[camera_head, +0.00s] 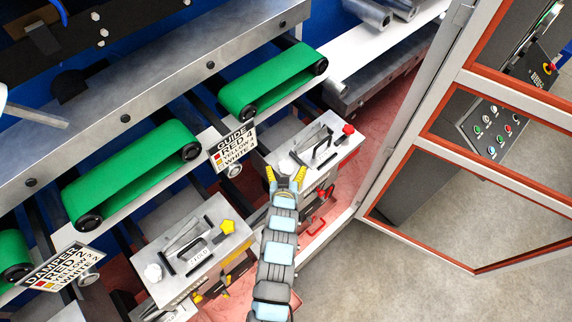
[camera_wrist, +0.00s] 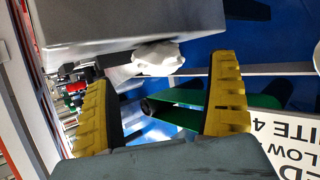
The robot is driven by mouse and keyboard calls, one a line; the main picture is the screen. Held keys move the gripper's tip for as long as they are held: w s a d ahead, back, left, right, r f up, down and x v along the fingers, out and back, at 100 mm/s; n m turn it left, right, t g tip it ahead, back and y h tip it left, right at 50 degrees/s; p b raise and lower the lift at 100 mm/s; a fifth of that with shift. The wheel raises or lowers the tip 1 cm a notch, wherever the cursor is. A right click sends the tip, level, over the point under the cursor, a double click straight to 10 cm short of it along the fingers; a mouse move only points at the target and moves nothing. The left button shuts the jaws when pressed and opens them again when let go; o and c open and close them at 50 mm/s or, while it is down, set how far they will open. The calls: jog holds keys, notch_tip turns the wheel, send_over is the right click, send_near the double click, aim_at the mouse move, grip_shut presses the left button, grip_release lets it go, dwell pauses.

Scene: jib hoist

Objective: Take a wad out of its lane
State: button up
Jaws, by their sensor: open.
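My gripper (camera_head: 286,174) is open at the near left edge of a grey metal box (camera_head: 318,143) by the GUIDE sign. In the wrist view its two yellow fingers (camera_wrist: 162,82) stand apart with nothing held between them. A white lumpy knob-like piece (camera_wrist: 158,57) shows beyond the fingers, at the edge of the grey box (camera_wrist: 120,22). In the head view a pale bit of it (camera_head: 286,166) shows at the fingertips. A red lumpy piece (camera_head: 348,129) sits at the box's far right corner. I cannot tell for sure which thing is the wad.
The GUIDE sign (camera_head: 234,146) hangs just left of my gripper. Green belts (camera_head: 130,172) run along the rail behind. A second box (camera_head: 193,250) with white and yellow pieces is at lower left. A framed cage (camera_head: 400,150) stands right; the floor (camera_head: 420,285) there is clear.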

jog(key=shift+p+x, duration=0.35)
jog(key=shift+x, duration=1.05)
jog(key=shift+a, duration=0.1)
jog(key=shift+c, duration=0.5)
jog(key=c, duration=0.9)
